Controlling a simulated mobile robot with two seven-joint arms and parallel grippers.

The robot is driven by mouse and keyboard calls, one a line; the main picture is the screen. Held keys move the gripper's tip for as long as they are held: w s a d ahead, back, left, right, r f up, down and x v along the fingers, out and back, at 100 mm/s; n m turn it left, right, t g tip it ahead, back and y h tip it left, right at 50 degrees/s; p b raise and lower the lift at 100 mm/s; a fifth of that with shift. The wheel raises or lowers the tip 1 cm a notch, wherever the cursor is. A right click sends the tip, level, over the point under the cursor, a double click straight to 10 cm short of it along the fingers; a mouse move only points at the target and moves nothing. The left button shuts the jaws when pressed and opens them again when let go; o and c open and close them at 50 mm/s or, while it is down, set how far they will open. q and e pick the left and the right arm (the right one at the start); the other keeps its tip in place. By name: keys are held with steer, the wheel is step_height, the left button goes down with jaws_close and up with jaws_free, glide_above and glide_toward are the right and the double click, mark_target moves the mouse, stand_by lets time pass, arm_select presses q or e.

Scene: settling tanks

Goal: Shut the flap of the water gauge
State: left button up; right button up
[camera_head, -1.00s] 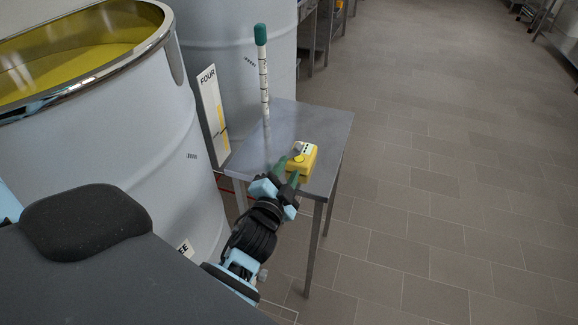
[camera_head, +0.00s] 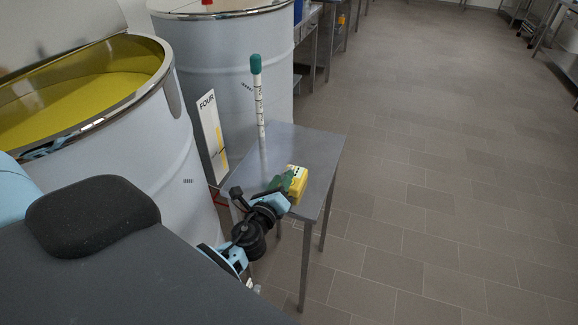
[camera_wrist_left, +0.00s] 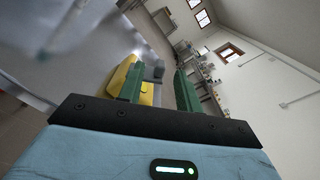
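The water gauge is a small yellow box (camera_head: 299,184) with a pale dotted top, near the right edge of a small metal table. My left gripper (camera_head: 284,182) is right at its left side, its green fingers partly hiding the box. In the left wrist view the yellow box (camera_wrist_left: 146,92) shows beside and behind the left finger. A blurred grey piece (camera_wrist_left: 155,71), perhaps the flap, stands in the gap between the fingers. The left gripper (camera_wrist_left: 158,88) is open; I cannot tell whether a finger touches the gauge. My right gripper is not in view.
The metal table (camera_head: 312,145) also bears a tall white marked tube with a green cap (camera_head: 256,64). A sign reading FOUR (camera_head: 211,130) stands behind its left side. Large pale tanks (camera_head: 145,150) stand on the left. The tiled floor (camera_head: 430,180) to the right is clear.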

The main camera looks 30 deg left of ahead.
mark_target(289, 167)
arm_select(q)
steer(key=shift+x, duration=2.95)
jaws_close()
